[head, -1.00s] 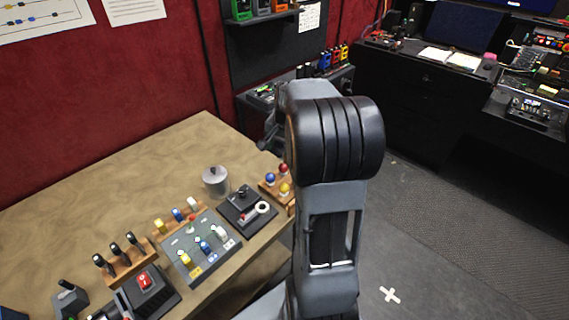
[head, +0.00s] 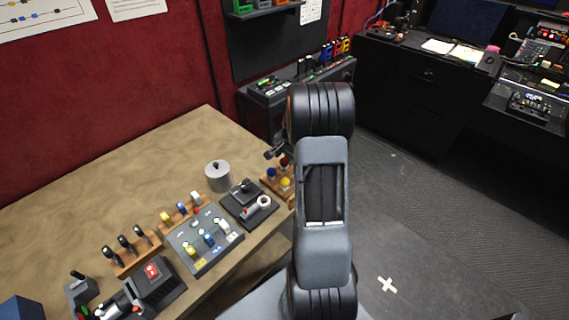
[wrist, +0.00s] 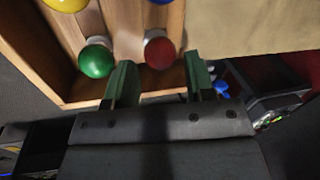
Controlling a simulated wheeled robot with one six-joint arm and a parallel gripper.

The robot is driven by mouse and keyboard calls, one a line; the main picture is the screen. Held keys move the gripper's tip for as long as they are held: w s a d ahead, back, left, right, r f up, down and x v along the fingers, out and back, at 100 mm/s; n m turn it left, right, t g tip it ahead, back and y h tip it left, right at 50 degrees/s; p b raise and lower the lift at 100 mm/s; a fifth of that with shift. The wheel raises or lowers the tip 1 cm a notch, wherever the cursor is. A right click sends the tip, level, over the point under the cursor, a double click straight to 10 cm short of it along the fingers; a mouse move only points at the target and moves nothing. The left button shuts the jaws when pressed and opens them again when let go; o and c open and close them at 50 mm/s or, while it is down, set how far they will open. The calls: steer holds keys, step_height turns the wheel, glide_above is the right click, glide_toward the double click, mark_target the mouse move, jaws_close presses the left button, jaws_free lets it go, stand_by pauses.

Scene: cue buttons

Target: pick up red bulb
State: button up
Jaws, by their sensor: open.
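The red bulb (wrist: 159,53) sits in a wooden rack (wrist: 50,62), and its dark red top also shows in the head view (head: 284,161). My gripper (wrist: 158,72) is open. Its two green fingers point toward the red bulb, one on either side of its line, with the bulb just beyond the tips in the wrist view. I cannot tell the height gap. In the head view my arm hides most of the gripper, and part of it (head: 275,152) shows beside the red bulb.
The rack also holds a green bulb (wrist: 96,61), close by the left finger, a yellow bulb (head: 285,182) and a blue bulb (head: 271,173). A lidded metal pot (head: 217,176) and a joystick box (head: 248,204) stand nearby on the table (head: 120,180).

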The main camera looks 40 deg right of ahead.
mark_target(285, 159)
steer(key=shift+w+a+f+p, duration=0.1)
steer(key=shift+w+f+p, duration=0.1)
steer(key=shift+f, duration=0.75)
steer(key=shift+w+f+p, duration=0.15)
steer(key=shift+w+f, duration=0.05)
steer(key=shift+f, duration=0.7)
steer(key=c, duration=0.7)
steer(key=shift+r, duration=0.1)
steer(key=shift+r, duration=0.55)
steer(key=shift+s+d+r+b, duration=0.45)
steer(key=shift+s+r+b, duration=0.3)
steer(key=shift+s+r, duration=1.4)
steer(key=shift+s+d+r+b, duration=0.45)
steer(key=shift+s+r+b, duration=0.25)
steer(key=shift+s+r, duration=1.45)
steer(key=shift+s+d+r+b, duration=0.45)
steer(key=shift+s+r+b, duration=0.3)
steer(key=shift+s+r, duration=1.35)
steer(key=shift+s+f, duration=0.55)
steer(key=shift+s, duration=0.05)
